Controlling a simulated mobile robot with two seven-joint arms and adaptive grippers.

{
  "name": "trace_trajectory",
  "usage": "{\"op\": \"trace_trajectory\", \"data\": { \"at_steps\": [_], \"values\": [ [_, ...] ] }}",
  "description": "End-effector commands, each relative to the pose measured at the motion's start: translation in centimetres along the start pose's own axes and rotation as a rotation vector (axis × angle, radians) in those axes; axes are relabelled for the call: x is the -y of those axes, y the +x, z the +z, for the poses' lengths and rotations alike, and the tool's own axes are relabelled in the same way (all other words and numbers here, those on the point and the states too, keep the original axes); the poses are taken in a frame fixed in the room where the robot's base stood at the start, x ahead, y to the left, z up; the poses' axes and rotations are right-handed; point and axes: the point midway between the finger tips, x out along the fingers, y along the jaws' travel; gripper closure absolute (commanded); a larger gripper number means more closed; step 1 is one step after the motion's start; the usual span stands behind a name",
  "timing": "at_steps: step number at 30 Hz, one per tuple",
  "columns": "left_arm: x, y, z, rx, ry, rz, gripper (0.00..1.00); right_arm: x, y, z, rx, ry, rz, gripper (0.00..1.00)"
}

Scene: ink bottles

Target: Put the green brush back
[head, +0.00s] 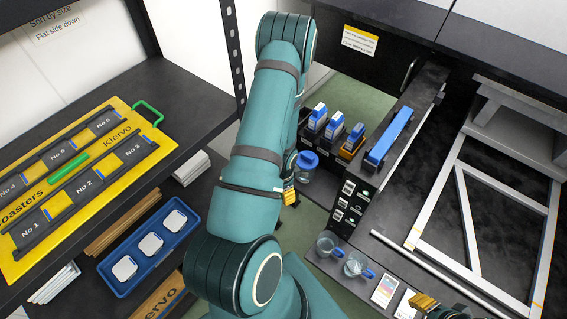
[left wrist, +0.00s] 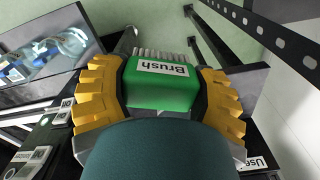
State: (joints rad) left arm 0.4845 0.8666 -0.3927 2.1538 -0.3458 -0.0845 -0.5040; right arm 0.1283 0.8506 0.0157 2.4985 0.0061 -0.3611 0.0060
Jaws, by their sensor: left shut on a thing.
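The green brush (left wrist: 165,92) shows in the left wrist view, with pale bristles at its far end and a white label reading "Brush". My left gripper (left wrist: 160,80) is shut on it, with a yellow finger on each side. In the head view only a bit of the left gripper's yellow finger (head: 290,193) shows behind my arm, and the brush is hidden there. Part of my right gripper (head: 430,304) shows at the bottom edge; its fingertips are not clear.
A blue-lidded jar (head: 306,163) stands beside my left gripper. Blue and orange items (head: 335,127) stand in a row behind it. Two clear cups (head: 329,243) sit on the lower shelf. A yellow coaster board (head: 112,195) and blue tray (head: 120,285) lie left.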

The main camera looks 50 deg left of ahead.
Motion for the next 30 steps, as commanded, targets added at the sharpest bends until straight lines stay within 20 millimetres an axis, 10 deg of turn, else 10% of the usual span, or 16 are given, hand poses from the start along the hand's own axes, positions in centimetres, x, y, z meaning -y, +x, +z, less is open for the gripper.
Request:
{"op": "trace_trajectory", "data": {
  "at_steps": [30],
  "values": [
    [15.5, 0.7, -8.0, -0.001, -0.001, 0.001, 0.76, -0.4, 1.2, 0.5, 0.010, -0.004, -0.001, 0.53]
  ]
}}
